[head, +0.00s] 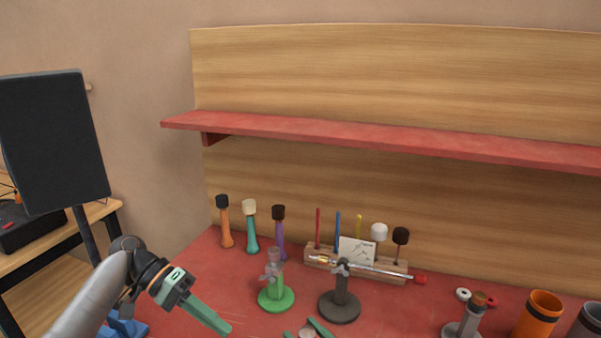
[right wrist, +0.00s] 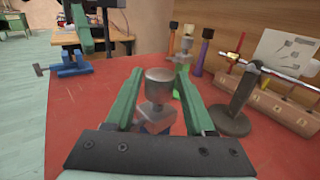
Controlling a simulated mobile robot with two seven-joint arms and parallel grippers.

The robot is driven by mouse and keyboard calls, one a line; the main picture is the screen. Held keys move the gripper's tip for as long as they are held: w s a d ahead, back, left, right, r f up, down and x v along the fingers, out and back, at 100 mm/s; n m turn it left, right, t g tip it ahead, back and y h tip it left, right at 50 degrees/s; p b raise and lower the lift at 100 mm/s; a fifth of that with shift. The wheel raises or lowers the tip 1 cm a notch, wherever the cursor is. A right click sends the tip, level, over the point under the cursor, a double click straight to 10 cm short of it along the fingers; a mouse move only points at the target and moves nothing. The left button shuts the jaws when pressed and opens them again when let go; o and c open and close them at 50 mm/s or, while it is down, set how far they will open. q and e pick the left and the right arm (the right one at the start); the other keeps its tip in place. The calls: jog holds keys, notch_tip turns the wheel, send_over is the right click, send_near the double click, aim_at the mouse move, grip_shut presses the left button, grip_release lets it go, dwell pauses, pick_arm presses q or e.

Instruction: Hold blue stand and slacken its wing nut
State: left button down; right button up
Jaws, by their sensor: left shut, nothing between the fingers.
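In the right wrist view a stand with a grey cup top (right wrist: 159,84) and a bluish base (right wrist: 155,128) is between the fingers of my right gripper (right wrist: 160,74). It appears to be the blue stand; its wing nut is not clearly visible. The right fingers are open, with a gap on both sides of the cup. In the head view only the right fingertips (head: 303,329) and the cup top (head: 306,333) show at the bottom edge. My left gripper (head: 228,331) is shut and empty, left of the stand and apart from it; it also shows in the right wrist view (right wrist: 81,28).
A green stand (head: 276,298) and a dark grey stand (head: 340,306) stand behind. A wooden rack (head: 320,262) holds several sticks. Shakers stand at the back left. A blue fixture (head: 126,326) is at the table's left edge. An orange cup (head: 538,318) stands right.

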jog(key=shift+o, duration=1.2)
